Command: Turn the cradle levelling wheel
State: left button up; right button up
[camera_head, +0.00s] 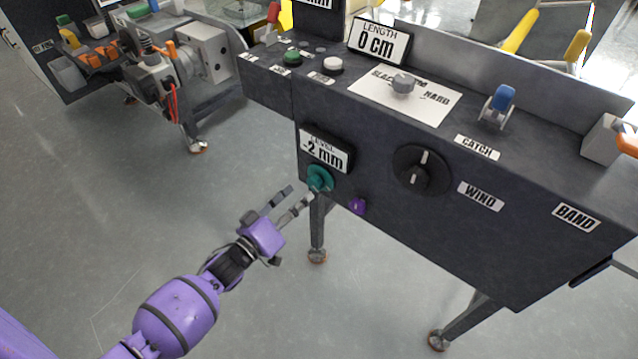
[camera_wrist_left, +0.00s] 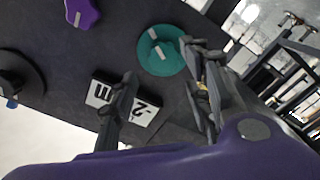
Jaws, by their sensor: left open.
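The levelling wheel is a small teal knob (camera_head: 320,178) on the front face of the dark machine, just below the LEVEL display (camera_head: 325,152), which reads -2 mm. In the left wrist view the teal wheel (camera_wrist_left: 160,62) shows with a pale mark on its face, beyond and between the fingers. My left gripper (camera_head: 297,197) is open and empty, its fingertips pointing at the wheel from the lower left. One finger looks very close to the wheel; I cannot tell whether it touches. My right gripper is in neither view.
A purple knob (camera_head: 357,206) sits right of the wheel, and a large black WIND dial (camera_head: 422,170) farther right. On top are a green button (camera_head: 292,57), a white button (camera_head: 332,65) and a blue CATCH lever (camera_head: 502,99). Open floor lies left of the machine.

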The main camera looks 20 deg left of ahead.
aim_at(314, 185)
pick_arm(q)
jog(key=b+x, duration=0.1)
jog(key=x, duration=0.6)
jog(key=shift+f, duration=0.1)
jog(key=shift+d, duration=0.1)
jog(key=c, duration=1.1)
jog(key=shift+m, duration=0.3)
